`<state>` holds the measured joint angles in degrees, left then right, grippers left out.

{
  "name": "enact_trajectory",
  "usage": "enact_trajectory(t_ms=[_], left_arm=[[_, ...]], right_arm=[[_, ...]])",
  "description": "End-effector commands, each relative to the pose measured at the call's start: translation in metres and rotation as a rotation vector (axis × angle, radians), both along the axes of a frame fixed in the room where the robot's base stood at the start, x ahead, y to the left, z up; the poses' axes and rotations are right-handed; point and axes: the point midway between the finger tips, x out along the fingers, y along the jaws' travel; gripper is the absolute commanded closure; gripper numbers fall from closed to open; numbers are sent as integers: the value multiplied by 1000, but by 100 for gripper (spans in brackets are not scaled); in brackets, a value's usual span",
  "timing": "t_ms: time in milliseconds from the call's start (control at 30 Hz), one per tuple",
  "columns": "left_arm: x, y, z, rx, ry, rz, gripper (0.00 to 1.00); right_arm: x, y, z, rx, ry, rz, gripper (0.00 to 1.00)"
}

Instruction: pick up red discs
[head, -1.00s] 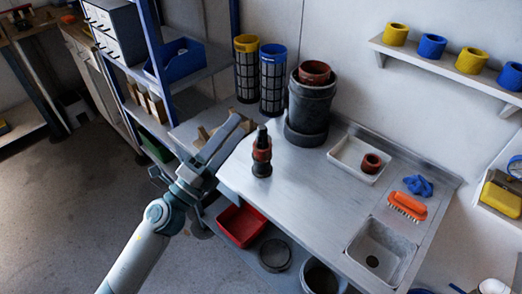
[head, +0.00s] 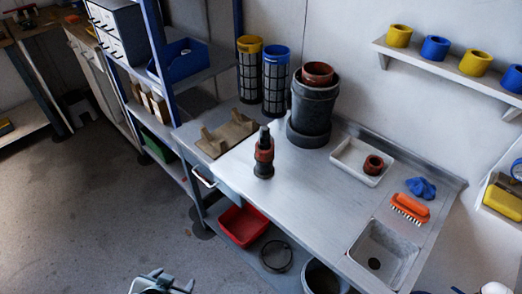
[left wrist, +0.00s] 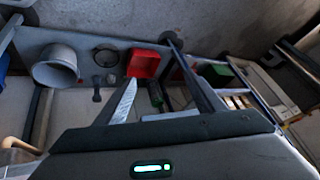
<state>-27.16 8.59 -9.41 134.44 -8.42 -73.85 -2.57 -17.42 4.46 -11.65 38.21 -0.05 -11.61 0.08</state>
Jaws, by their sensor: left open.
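No flat red discs can be made out. The red-brown round things in the head view are a ring (head: 373,163) in the white tray, a piece (head: 317,71) in the top of the dark cylinder, and a band (head: 264,151) on a small upright black fitting. My left gripper (head: 161,282) is at the bottom edge of the head view, open, low in front of the bench and well away from these things. Its housing (left wrist: 160,150) fills the lower left wrist view; nothing is seen held.
The metal bench (head: 302,190) holds a brown cradle (head: 226,135), the dark cylinder (head: 312,108), a white tray (head: 345,174), an orange brush (head: 409,208) and a sink (head: 383,252). A red bin (head: 243,226) sits below. Shelving (head: 212,67) stands left. Floor at left is clear.

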Motion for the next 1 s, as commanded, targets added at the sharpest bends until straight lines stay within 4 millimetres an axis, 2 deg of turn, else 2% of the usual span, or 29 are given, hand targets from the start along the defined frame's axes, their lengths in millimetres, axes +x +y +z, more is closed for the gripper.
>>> enact_trajectory(t_ms=[33,100,200,467,567,767,1000], left_arm=[[-18,-3,-15,-28,64,16,37],[-40,-8,-36,-65,146,36,37],[-62,-14,-67,-103,236,55,37],[-79,-21,-134,-133,319,71,37],[-82,-21,-165,-134,335,72,37],[-96,-21,-246,-131,360,68,37],[-136,-17,-338,-127,390,59,37]], right_arm=[[0,0,0,0,0,0,35],[0,0,0,0,0,0,35],[0,0,0,0,0,0,35],[0,0,0,0,0,0,35],[0,0,0,0,1,0,35],[-1,0,0,0,1,0,35],[-1,0,0,0,1,0,35]])
